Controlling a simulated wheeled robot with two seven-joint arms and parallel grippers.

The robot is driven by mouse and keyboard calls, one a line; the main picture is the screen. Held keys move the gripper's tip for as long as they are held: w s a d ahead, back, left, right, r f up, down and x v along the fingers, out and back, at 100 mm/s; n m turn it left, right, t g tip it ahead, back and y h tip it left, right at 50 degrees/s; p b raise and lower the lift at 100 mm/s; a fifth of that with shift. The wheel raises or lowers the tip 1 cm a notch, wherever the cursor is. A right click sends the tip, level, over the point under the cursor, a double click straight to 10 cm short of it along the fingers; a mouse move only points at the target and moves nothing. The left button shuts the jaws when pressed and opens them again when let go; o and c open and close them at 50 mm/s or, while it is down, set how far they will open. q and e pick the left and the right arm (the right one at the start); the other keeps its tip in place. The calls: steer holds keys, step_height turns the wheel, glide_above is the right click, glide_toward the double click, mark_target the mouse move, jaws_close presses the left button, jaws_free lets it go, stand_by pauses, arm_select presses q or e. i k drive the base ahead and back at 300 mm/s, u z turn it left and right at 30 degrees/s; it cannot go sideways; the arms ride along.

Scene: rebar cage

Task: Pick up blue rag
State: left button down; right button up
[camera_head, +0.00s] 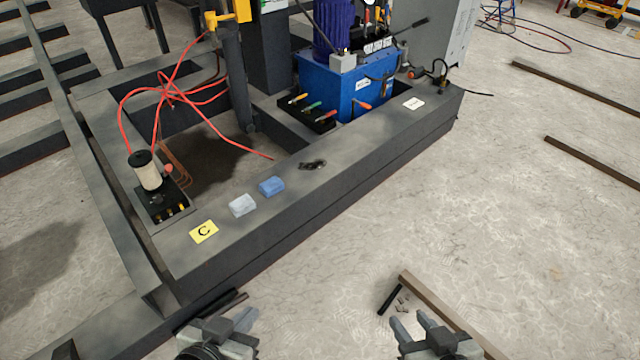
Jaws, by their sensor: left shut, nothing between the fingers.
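The blue rag (271,186) lies folded on top of the dark steel beam (330,185), near the middle of the picture. A pale grey-white rag (242,205) lies just to its left on the same beam. My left gripper (228,322) is at the bottom edge, below and in front of the beam, apart from the blue rag. It is shut and empty. My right gripper (416,322) is at the bottom right of centre, over the floor and far from the rag. Whether its fingers are open or shut is unclear.
A yellow card marked C (204,232) and a dark object (313,164) lie on the beam. A blue hydraulic unit (345,85) stands behind it. Red cables (170,95) hang at the left. A wooden plank (440,305) lies near my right gripper.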

mark_target(273, 185)
steer(key=z, duration=0.7)
steer(key=i, duration=2.95)
steer(key=u, duration=2.2)
